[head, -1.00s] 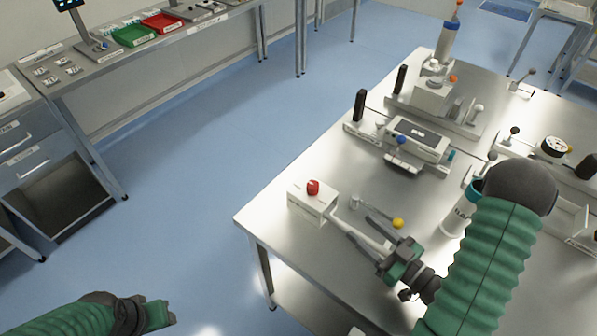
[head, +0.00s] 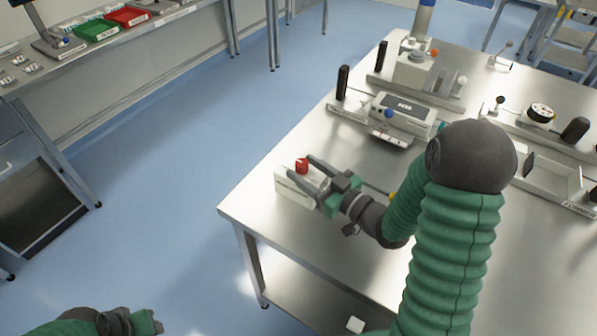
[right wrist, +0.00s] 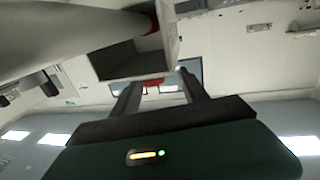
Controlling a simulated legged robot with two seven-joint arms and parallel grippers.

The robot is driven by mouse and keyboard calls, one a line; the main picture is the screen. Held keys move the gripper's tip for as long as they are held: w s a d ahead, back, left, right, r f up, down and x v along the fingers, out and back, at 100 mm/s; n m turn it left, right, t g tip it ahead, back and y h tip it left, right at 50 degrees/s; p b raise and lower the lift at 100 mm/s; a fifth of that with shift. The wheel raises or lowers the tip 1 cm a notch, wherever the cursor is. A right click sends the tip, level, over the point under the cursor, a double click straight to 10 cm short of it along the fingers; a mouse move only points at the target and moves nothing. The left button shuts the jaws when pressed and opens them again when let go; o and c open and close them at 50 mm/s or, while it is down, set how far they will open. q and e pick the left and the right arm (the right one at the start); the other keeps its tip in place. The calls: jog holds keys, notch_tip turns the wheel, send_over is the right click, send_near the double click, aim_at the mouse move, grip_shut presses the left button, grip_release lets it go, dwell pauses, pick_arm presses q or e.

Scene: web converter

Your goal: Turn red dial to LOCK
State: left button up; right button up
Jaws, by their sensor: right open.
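The red dial (head: 301,166) stands on top of a small white box (head: 291,190) near the table's left corner. My right gripper (head: 300,167) is open, with its two fingers reaching over the box and appearing to lie on either side of the dial. I cannot tell whether they touch it. In the right wrist view a red part (right wrist: 152,87) shows between the two spread fingers. The LOCK marking cannot be read. My left gripper (head: 145,322) is at the bottom left, away from the table, its jaws unclear.
A grey device with a blue knob (head: 388,113) and a black upright handle (head: 342,82) stand behind the box. A yellow-ended tool is partly hidden by my right arm. The table's front left is clear.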

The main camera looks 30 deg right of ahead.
jog(key=shift+w, duration=1.2)
jog(key=shift+w+d+f, duration=0.15)
jog(key=shift+w+d, duration=0.05)
jog(key=shift+d, duration=0.2)
jog(key=shift+s+a, duration=0.1)
jog(key=shift+a, duration=0.35)
jog(key=c, duration=1.1)
jog(key=shift+d, duration=0.2)
grip_shut()
